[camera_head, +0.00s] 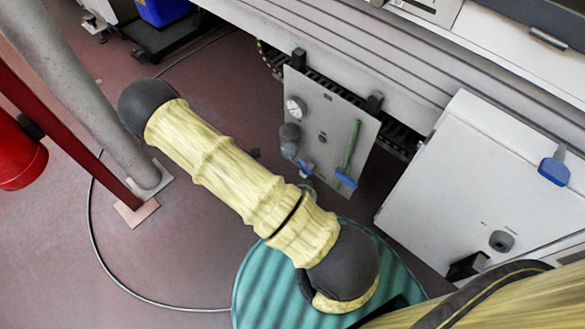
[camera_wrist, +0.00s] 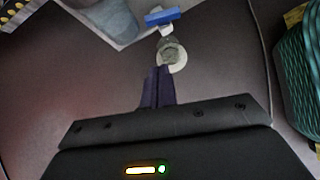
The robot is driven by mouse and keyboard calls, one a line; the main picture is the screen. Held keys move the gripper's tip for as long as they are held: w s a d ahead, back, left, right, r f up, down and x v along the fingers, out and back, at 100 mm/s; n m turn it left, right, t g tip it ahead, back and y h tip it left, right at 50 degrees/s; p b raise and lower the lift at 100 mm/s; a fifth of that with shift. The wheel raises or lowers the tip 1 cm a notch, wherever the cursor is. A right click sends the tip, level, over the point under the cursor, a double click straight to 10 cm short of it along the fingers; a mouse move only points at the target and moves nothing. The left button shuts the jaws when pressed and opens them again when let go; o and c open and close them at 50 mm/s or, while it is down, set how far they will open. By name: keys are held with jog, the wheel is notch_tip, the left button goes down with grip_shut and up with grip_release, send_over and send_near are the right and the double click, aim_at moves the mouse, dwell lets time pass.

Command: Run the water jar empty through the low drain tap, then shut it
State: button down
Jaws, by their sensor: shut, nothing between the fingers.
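A grey jar (camera_head: 290,139) hangs on the lower left of a pale panel (camera_head: 325,112), below a round gauge (camera_head: 295,108). A small blue lever (camera_head: 306,168) shows at its lower end. In the wrist view the jar (camera_wrist: 112,14) is cut off by the top edge. The blue lever (camera_wrist: 162,17) there lies across the drain tap, whose grey body (camera_wrist: 169,46) ends in a pale disc. My gripper (camera_wrist: 161,70) is shut and empty, its tips close by the disc; contact cannot be told. The water level cannot be seen. My arm hides the gripper in the head view.
A green bar with a blue end (camera_head: 345,178) stands on the panel's right side. A white cabinet (camera_head: 490,185) with a blue latch is at the right. A grey post (camera_head: 85,90) and a red cylinder (camera_head: 20,155) stand at the left. A dark cable crosses the open floor.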

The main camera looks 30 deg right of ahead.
jog(key=shift+w+f+n, duration=0.1)
jog(key=shift+f+n, duration=0.2)
jog(key=shift+f, duration=0.05)
jog(key=b, duration=0.7)
send_near(305, 168)
jog(key=w+d+f, duration=0.2)
jog(key=d+f, duration=0.1)
jog(key=f, duration=0.3)
jog(key=shift+w, duration=0.3)
jog(key=shift+d+f, duration=0.1)
jog(key=shift+f, duration=0.05)
